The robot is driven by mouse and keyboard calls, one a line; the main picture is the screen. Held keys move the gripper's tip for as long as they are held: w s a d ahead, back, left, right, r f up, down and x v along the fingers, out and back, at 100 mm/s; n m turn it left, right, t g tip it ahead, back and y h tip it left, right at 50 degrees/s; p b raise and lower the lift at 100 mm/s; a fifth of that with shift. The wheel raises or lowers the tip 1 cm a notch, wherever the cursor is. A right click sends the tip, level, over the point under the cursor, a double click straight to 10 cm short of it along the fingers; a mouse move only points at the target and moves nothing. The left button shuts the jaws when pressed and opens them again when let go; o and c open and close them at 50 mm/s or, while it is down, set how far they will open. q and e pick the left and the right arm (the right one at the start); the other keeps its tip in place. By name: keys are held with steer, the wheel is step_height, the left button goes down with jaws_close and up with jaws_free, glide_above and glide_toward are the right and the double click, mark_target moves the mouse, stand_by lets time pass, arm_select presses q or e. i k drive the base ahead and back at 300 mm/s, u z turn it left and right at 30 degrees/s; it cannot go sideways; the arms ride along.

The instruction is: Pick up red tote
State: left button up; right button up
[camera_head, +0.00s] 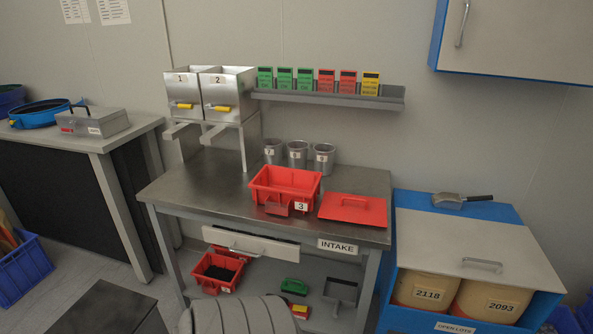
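A red tote (262,199) with a white label "3" sits upright on the metal intake table (205,190), near its front edge. Its top is open, and a small dark red piece shows at its front wall. A flat red lid (350,212) with a handle lies on the table just right of it. Another red tote (206,283) with dark contents stands on the lower shelf under the table. Neither of my grippers is in view.
Three metal cups (297,156) stand behind the tote. Two numbered hoppers (195,95) rise at the back left, and a card shelf (330,98) hangs on the wall. A blue bin cabinet (460,212) stands right. A drawer (252,246) is below the tabletop. The table's left part is clear.

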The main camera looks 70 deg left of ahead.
mark_target(282, 190)
steer(key=u, duration=0.8)
steer(key=i, duration=0.9)
steer(key=u, duration=1)
